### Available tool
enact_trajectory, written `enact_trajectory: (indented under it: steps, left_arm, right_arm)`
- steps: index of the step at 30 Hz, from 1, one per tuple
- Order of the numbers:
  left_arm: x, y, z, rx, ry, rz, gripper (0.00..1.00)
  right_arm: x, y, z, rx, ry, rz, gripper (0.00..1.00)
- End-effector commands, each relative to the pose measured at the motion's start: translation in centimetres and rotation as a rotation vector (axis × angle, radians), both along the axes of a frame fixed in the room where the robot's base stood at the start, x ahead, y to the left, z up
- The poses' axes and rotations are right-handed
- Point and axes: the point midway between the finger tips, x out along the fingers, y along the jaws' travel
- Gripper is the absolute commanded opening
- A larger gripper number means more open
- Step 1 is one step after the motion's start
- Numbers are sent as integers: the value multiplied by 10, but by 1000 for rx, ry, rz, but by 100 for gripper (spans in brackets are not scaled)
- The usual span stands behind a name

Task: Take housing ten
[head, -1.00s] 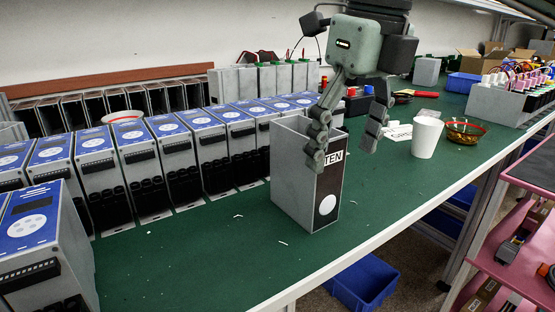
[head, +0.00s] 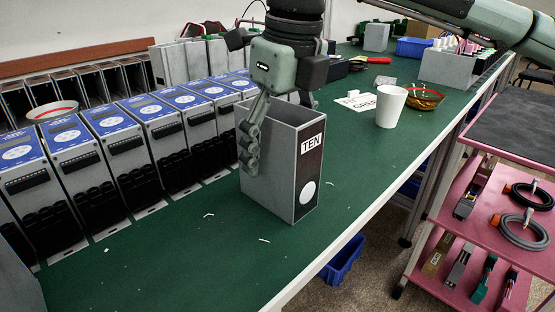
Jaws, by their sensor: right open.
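Housing ten (head: 281,168) is an open-topped grey box with a dark front face, a white TEN label and a white round spot. It stands upright on the green bench top. My right gripper (head: 279,128) is open and points down at the housing. One finger is in front of its left wall. The other is mostly hidden behind the housing's back edge, so I cannot tell whether either touches. My left gripper is not in view.
A row of blue-topped starter units (head: 150,130) stands close on the left, with empty dark housings (head: 75,85) behind. A white cup (head: 390,106), a brown bowl (head: 424,97) and a paper card (head: 357,101) lie to the right. A pink cart (head: 455,225) stands beside the bench. The bench before the housing is clear apart from small scraps.

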Motion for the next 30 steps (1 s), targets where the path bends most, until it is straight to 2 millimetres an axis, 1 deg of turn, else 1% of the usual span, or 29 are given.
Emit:
enact_trajectory:
  steps: [1,3,6,10,14,30]
  left_arm:
    - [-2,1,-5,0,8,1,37]
    - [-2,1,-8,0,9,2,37]
    - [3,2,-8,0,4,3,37]
    - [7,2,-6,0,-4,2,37]
    - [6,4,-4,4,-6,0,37]
    - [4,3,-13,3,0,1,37]
  right_arm:
    - [0,0,-7,-1,3,0,76]
    - [1,1,-13,-1,1,1,76]
    - [2,2,-17,1,-1,1,76]
    - [2,2,-17,1,-1,1,76]
    - [2,2,-17,1,-1,1,76]
    - [1,2,-22,0,0,1,76]
